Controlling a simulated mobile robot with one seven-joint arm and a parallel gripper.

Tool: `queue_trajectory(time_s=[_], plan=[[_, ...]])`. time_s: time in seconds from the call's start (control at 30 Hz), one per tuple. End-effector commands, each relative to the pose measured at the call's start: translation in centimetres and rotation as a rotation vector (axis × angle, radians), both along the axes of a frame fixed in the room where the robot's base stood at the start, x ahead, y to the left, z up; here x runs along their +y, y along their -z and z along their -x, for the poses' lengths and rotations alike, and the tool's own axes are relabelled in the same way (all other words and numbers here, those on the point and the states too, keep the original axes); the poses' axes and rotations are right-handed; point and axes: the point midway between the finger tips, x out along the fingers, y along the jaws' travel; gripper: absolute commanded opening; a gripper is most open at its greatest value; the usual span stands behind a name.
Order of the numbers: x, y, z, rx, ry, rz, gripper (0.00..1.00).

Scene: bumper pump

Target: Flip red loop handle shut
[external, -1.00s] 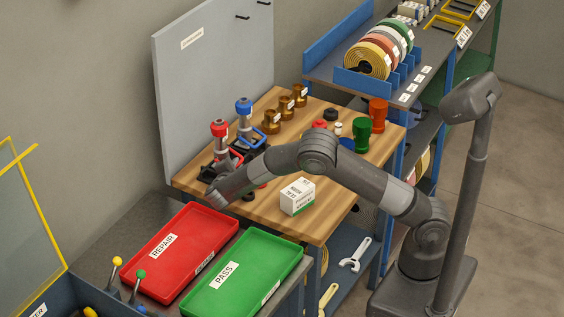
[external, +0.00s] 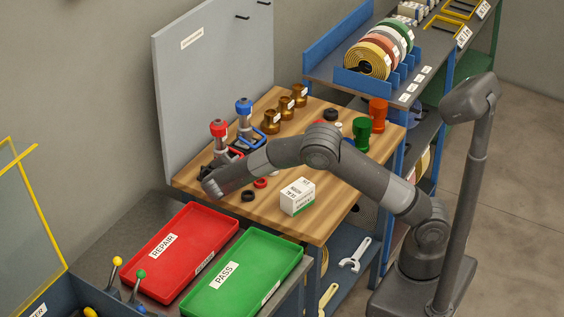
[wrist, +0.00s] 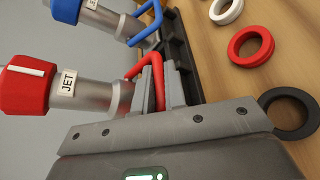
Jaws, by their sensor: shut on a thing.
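The red-capped pump (external: 219,140) with a metal body stands at the left back of the wooden bench. In the wrist view its red cap (wrist: 24,91) and JET label show at the left. Its red loop handle (wrist: 151,61) sticks out beside the metal body, with one bar between my fingers. My gripper (wrist: 160,86) is shut on that bar. In the external view my gripper (external: 211,184) is low in front of the pump, and my wrist hides most of the handle. Whether the handle is fully down cannot be told.
A blue-capped pump (external: 244,118) with a blue loop handle stands close behind the red one. A red ring (external: 261,183), a black ring (external: 248,195) and a white box (external: 297,196) lie nearby on the bench. Red (external: 157,291) and green (external: 190,307) trays stand in front.

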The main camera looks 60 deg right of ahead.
Motion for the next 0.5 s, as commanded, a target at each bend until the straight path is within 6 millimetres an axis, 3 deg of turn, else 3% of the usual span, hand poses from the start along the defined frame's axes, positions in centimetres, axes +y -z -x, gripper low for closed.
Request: queue_trajectory(time_s=[0.5], plan=[[-0.1,-3.1,-0.6,0.476,0.001,-0.001,0.00]])
